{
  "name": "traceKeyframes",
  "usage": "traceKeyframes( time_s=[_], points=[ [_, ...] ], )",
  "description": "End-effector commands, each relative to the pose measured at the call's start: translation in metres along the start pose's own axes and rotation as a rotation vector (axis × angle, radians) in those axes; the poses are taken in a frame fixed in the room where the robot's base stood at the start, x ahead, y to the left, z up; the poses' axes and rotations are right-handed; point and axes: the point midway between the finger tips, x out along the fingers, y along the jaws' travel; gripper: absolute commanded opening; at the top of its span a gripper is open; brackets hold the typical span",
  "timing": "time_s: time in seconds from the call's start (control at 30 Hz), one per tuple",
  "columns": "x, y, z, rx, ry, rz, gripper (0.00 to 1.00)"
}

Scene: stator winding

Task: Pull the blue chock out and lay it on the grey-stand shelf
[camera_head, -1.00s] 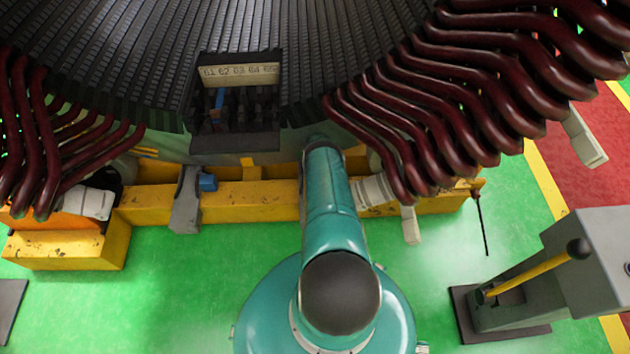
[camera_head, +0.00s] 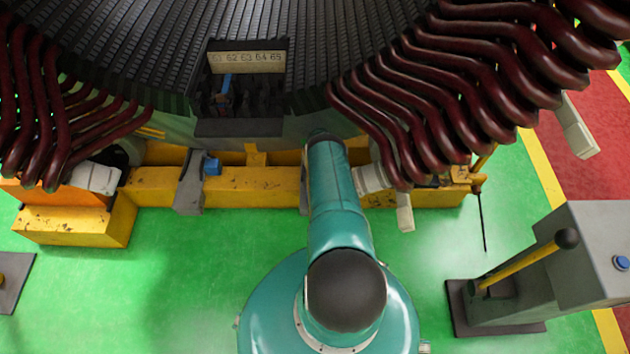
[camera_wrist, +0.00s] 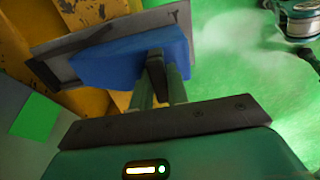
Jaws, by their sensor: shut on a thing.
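A blue chock (camera_wrist: 118,60) shows large in the wrist view, against a flat grey plate (camera_wrist: 62,52). My gripper (camera_wrist: 155,72) is shut on the chock; its dark fingers overlap the chock's near side. Whether the chock still touches the plate is unclear. In the head view my teal arm hides the gripper and this chock. A grey stand (camera_head: 190,185) with a small blue block (camera_head: 212,167) at its upper right stands against the yellow base, left of my arm. Part of another grey upright (camera_head: 303,190) shows beside the arm.
The yellow base (camera_head: 250,190) runs beneath the stator. A numbered rack (camera_head: 250,62) holds an upright blue piece (camera_head: 225,88). Dark red coil ends (camera_head: 450,90) overhang at right. A grey lever box (camera_head: 595,250) stands at right front.

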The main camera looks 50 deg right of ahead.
Motion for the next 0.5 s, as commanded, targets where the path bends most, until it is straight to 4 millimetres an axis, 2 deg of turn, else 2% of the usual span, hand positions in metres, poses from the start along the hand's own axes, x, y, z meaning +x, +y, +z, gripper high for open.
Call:
traceKeyframes(
  time_s=[0.17, 0.2, 0.3, 0.33, 0.5],
  points=[
    [-0.0004, 0.0015, -0.0009, 0.000, 0.000, 0.001, 0.00],
    [-0.0004, 0.0016, -0.0009, 0.000, 0.000, 0.001, 0.18],
    [-0.0004, 0.0014, -0.0007, 0.000, 0.000, 0.001, 0.38],
    [-0.0004, 0.0013, -0.0006, 0.000, 0.000, 0.001, 0.42],
    [-0.0004, 0.0005, 0.0002, 0.000, 0.000, 0.001, 0.42]
  ],
)
